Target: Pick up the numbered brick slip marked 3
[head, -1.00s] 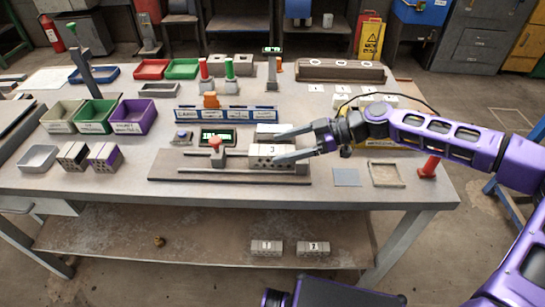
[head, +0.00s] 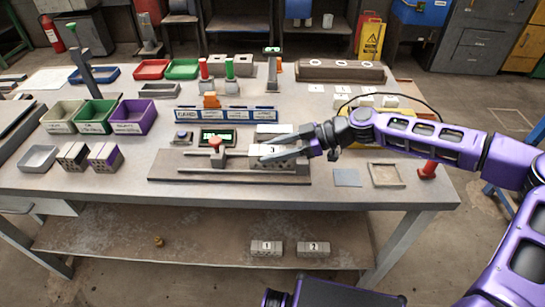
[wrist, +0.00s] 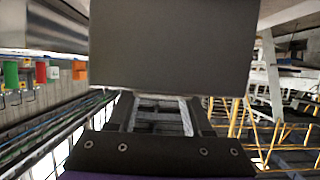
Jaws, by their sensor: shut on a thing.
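The slip marked 3 (head: 271,149) shows a pale face with a dark 3 on top, at the right part of the grey fixture (head: 170,166) on the bench. My gripper (head: 268,150) reaches in from the right, its grey fingers on the slip, and it is shut on it. The fingers partly cover the slip and the holed brick beneath it. I cannot tell whether the slip is clear of what lies under it. In the wrist view, a dark grey flat face (wrist: 172,45) fills the upper middle, beyond the fingers (wrist: 160,115).
Behind are a green display (head: 217,136) and a blue rack (head: 226,115). A shallow tray (head: 387,174) lies to the right. Bricks marked 1 (head: 266,248) and 2 (head: 313,249) sit on the lower shelf.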

